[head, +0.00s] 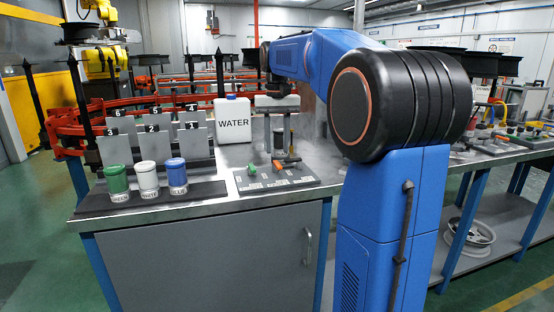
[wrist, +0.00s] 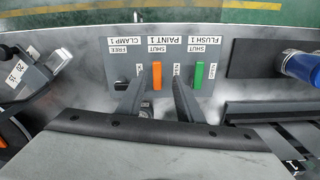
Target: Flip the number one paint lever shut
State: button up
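The number one paint lever is orange (wrist: 157,75) and sits between a green and a black lever on a grey panel (wrist: 178,32); its label reads PAINT 1, upside down in the wrist view. The word SHUT is beside its far end. The lever also shows in the head view (head: 289,160). My gripper (wrist: 158,88) is open, with one dark finger on each side of the orange lever's line. I cannot tell whether a finger touches it. In the head view my gripper (head: 279,148) points down over the panel. The lever's near end and exact tilt are unclear.
The green FLUSH 1 lever (wrist: 198,75) is close to the right finger, and the black CLAMP 1 lever (wrist: 121,86) is close to the left finger. Green (head: 117,181), white (head: 148,181) and blue (head: 177,177) paint pots and a water jug (head: 232,121) stand left.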

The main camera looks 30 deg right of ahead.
aim_at(277, 165)
jog(key=shift+f, duration=2.65)
